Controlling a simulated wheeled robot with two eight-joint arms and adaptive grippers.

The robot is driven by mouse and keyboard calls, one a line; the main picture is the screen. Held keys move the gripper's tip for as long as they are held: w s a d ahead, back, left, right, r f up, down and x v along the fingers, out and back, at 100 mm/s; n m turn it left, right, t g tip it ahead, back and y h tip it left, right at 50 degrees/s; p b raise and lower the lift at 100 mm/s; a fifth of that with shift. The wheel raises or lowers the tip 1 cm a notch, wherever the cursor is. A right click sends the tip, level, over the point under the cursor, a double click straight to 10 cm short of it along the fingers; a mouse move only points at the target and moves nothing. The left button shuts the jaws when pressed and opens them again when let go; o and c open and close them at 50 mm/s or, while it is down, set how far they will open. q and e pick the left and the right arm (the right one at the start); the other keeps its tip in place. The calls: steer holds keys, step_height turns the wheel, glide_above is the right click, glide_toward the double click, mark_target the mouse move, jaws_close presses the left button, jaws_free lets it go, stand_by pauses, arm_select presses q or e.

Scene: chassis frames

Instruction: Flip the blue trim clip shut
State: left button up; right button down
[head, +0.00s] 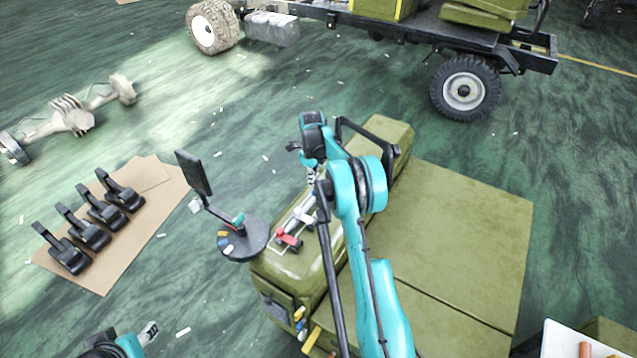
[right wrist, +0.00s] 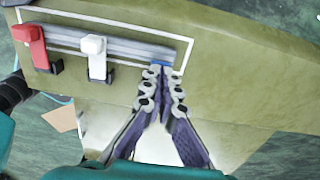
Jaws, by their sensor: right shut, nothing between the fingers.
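My right gripper (right wrist: 160,72) is shut and empty in the right wrist view. Its fingertips are at the right end of a grey strip on the olive-green body. A small patch of blue, likely the blue trim clip (right wrist: 159,64), shows at the fingertips; they hide most of it, so I cannot tell whether it is open. A red clip (right wrist: 33,42) and a white clip (right wrist: 95,52) sit further left on the strip. In the head view my right gripper (head: 311,179) is over the far part of the green casing. My left gripper (head: 149,333) is low at the left, away from the clips.
The red clip (head: 289,240) shows on the casing (head: 270,268) in the head view. A round dark stand (head: 245,247) with a screen (head: 193,172) is left of it. Several black pedals (head: 90,213) lie on cardboard (head: 115,270). A wheeled chassis (head: 465,90) stands behind.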

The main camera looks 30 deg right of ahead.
steer(key=shift+w+a+f, duration=0.1)
steer(key=shift+w+f, duration=0.05)
steer(key=shift+w, duration=0.05)
steer(key=shift+r, duration=0.25)
steer(key=shift+r+p, duration=0.4)
steer(key=shift+r, duration=0.25)
